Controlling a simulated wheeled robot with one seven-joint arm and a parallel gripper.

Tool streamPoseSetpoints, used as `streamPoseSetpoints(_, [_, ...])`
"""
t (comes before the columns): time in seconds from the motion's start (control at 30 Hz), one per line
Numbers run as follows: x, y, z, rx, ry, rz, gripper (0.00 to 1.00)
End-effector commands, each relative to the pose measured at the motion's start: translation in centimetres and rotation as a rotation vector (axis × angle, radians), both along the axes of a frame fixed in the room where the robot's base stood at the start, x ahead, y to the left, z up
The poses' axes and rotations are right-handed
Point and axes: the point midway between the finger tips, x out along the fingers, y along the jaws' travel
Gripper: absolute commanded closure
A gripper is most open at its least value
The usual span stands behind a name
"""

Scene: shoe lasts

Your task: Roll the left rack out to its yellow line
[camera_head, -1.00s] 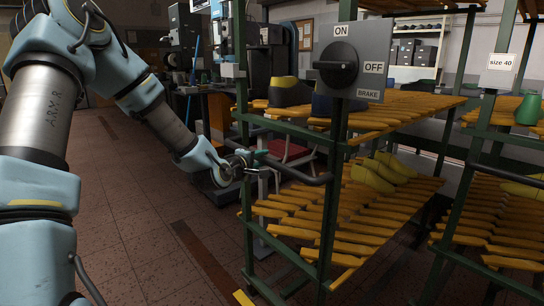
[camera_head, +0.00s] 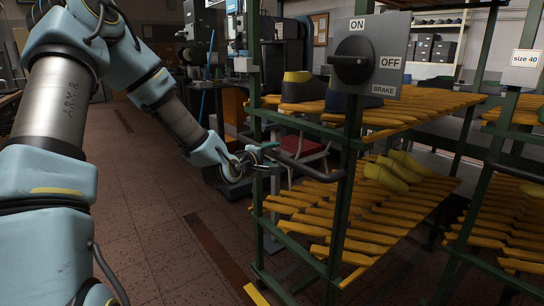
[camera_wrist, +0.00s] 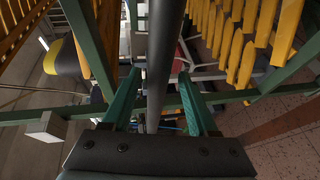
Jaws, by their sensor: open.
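The left rack has green posts (camera_head: 345,215) and tiers of orange-yellow slats (camera_head: 385,222). A dark handle bar (camera_head: 315,172) sticks out from its front post. A grey brake panel (camera_head: 391,62) on that post has a black knob (camera_head: 352,61), its grip lying level, in line with OFF. My gripper (camera_head: 268,152) is open by the bar's far end. In the wrist view its two green fingers (camera_wrist: 157,90) stand either side of the dark bar (camera_wrist: 160,50); contact cannot be told. A piece of yellow line (camera_head: 256,294) shows on the floor at the rack's front foot.
Another rack with a "size 40" sign (camera_head: 525,58) stands close on the right. A red seat (camera_head: 305,155) and machines stand behind. The tiled floor (camera_head: 150,215) to the left is clear.

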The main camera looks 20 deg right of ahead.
Motion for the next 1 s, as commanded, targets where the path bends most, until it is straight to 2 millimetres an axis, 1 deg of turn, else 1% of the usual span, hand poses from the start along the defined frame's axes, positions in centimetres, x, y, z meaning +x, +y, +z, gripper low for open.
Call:
streamPoseSetpoints(0.13, [-0.1,0.1,0.1,0.000,-0.001,0.000,0.41])
streamPoseSetpoints(0.23, [-0.6,0.9,0.3,0.000,-0.002,0.000,0.41])
streamPoseSetpoints(0.6, [-4.8,6.4,1.5,0.002,-0.001,0.002,0.41])
streamPoseSetpoints(0.7, [-5.7,7.4,1.7,0.001,0.000,0.001,0.41])
streamPoseSetpoints(0.83, [-6.3,8.3,1.9,0.001,0.000,0.001,0.41])
streamPoseSetpoints(1.0, [-6.5,8.5,2.0,-0.001,-0.001,0.000,0.41])
